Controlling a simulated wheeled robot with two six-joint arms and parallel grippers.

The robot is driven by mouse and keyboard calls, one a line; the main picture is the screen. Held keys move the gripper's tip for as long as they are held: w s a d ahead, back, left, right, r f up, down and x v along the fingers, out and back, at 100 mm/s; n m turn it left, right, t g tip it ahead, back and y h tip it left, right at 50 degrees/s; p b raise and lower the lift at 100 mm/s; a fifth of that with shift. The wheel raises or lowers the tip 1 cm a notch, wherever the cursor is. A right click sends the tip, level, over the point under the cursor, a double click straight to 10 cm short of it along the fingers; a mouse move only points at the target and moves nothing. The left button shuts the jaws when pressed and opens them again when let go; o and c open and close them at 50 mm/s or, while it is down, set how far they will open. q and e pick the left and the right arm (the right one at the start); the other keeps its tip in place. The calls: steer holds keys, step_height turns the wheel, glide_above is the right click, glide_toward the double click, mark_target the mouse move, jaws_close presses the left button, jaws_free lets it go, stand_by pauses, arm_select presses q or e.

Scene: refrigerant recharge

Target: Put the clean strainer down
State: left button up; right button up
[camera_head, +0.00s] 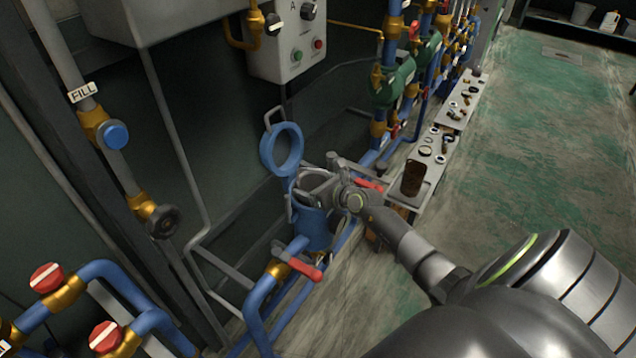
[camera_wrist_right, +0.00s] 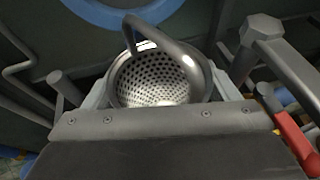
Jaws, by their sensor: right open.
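The clean strainer (camera_wrist_right: 158,82), a shiny perforated metal basket with an arched handle, shows mouth-up in the right wrist view, between the fingers of my right gripper (camera_wrist_right: 160,95). In the head view this gripper (camera_head: 312,188) is over the top of the blue strainer housing (camera_head: 311,228) and hides much of its mouth. The jaws are open. How deep the strainer sits in the housing is hidden. The housing's round blue lid (camera_head: 282,150) stands open behind it. A brown, dirty-looking strainer (camera_head: 412,178) stands on the low bench at the right. My left gripper is out of view.
A red-handled valve (camera_head: 300,268) is close in front of the housing, and another red lever (camera_head: 362,183) is behind my gripper. The low bench (camera_head: 437,162) holds several small parts. Pipes and the grey control box (camera_head: 292,45) are behind. Green floor is open at right.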

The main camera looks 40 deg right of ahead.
steer(key=shift+s+p, duration=0.25)
steer(key=shift+p, duration=0.3)
steer(key=p+v, duration=0.2)
steer(key=v, duration=0.9)
steer(key=shift+s+r, duration=0.25)
steer(key=shift+r, duration=0.15)
steer(key=s+d+f+m+g+h, duration=0.1)
steer(key=s+f+m, duration=0.4)
steer(key=f+m, duration=0.35)
steer(key=s+f+m+g+h, duration=0.1)
steer(key=s+f+m+h, duration=0.1)
steer(key=s+f+m, duration=0.6)
steer(key=s+d+f+m+g+h, duration=0.1)
steer(key=s+f+m+g, duration=0.15)
steer(key=f+m, duration=0.65)
steer(key=s+a+f+m+g, duration=0.2)
steer(key=s+a+f+m, duration=0.1)
steer(key=s, duration=0.6)
steer(key=s+a+f+m+g, duration=0.3)
steer(key=s+a+f+m, duration=0.1)
steer(key=s+f, duration=0.4)
steer(key=s+a+f+m+g, duration=0.2)
steer(key=s+a+f+m, duration=0.2)
steer(key=s, duration=0.6)
steer(key=shift+s+f+m+g+y, duration=0.15)
steer(key=shift+f+m+g+y, duration=0.25)
steer(key=shift+f+m, duration=0.55)
steer(key=shift+a, duration=0.15)
